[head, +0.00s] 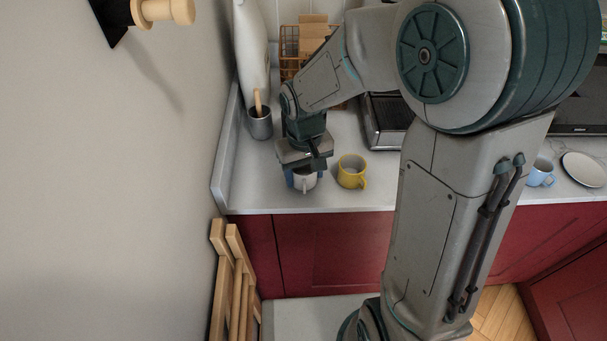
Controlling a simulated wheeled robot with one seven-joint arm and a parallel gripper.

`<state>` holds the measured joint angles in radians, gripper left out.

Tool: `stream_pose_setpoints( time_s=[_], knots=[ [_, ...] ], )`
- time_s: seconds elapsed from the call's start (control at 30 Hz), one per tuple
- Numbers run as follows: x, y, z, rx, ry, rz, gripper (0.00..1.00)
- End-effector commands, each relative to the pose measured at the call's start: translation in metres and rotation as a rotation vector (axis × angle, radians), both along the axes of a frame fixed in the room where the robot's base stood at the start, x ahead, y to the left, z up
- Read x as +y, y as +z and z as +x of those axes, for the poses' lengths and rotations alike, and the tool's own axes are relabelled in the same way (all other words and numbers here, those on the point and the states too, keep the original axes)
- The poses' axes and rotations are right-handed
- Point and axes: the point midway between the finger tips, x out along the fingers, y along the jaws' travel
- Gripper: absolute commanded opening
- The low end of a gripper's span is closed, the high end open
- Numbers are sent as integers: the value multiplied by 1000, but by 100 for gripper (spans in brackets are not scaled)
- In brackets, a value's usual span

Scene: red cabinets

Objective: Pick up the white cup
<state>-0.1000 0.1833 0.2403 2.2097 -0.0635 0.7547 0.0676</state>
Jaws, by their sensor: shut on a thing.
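The white cup (307,184) stands near the front left of the pale countertop (250,191), its handle toward the front. My gripper (304,178) points down over it, with the blue fingers on either side of the cup, shut on it. The gripper body hides the cup's upper part. Whether the cup's base touches the counter I cannot tell.
A yellow mug (351,172) stands close to the right of the white cup. A grey utensil pot (260,123) is behind left, near the wall. A metal appliance (385,121) stands behind right. A blue mug (540,172) and white plate (584,169) are far right.

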Motion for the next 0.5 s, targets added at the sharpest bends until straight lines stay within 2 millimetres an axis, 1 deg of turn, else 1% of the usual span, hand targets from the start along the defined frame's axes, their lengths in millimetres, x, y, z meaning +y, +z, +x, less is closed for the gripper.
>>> stream_pose_setpoints(
  time_s=[0.17, 0.27, 0.37, 0.5],
  knots=[
    [0, 2, 0, -1, 0, 0, 28],
    [0, 7, 1, -3, 0, 0, 28],
    [0, 18, 1, -4, 0, 1, 28],
    [-2, 45, 1, -7, -2, 1, 28]
  ],
)
